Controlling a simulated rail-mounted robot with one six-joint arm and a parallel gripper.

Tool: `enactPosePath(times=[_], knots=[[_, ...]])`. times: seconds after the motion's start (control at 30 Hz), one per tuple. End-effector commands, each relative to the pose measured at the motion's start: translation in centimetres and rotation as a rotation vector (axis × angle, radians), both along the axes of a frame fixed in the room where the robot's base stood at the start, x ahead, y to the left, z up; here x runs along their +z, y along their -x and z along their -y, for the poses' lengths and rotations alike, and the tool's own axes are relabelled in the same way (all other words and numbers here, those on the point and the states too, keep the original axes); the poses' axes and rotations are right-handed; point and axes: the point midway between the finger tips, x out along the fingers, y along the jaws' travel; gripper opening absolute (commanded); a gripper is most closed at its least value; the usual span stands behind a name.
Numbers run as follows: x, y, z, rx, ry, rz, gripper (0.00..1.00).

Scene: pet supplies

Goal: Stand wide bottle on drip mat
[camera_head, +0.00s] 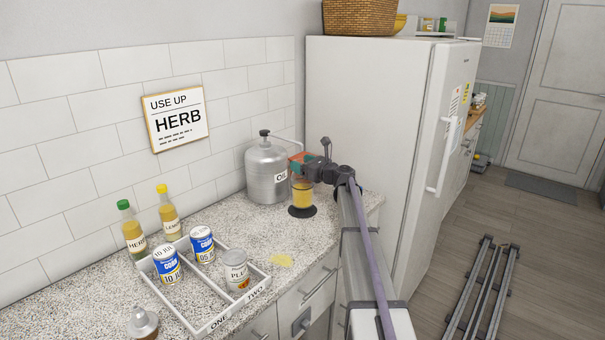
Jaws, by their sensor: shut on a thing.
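The wide bottle (302,195), with a clear body and yellow contents, is upright at the far end of the counter. My gripper (303,172) is shut on it near its top, reaching in from the right. An orange and teal part shows at the grip; I cannot tell whether it belongs to the bottle or to the gripper. The dark round drip mat (301,212) lies on the counter directly below the bottle, with its front rim showing. I cannot tell whether the bottle's base touches the mat.
A large metal oil can (266,172) with a spout stands close left of the bottle. A white divided tray (205,323) holds several cans. Herb and lemon bottles (132,230) stand by the wall. The fridge (375,120) is right behind.

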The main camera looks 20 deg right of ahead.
Motion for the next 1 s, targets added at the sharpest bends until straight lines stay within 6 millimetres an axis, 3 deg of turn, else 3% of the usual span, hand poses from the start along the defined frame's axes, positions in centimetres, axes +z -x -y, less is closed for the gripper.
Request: enactPosePath(times=[0.27,0.67,0.7,0.93,1.0], knots=[[-2.9,0.0,0.0,0.0,-0.001,0.0,0.0],[-3.1,0.0,0.0,0.0,-0.001,0.0,0.0],[-3.0,0.0,0.0,0.0,0.0,0.0,0.67],[-3.0,0.0,0.0,0.0,0.0,0.0,0.89],[-3.0,0.0,0.0,0.0,0.0,0.0,0.91]])
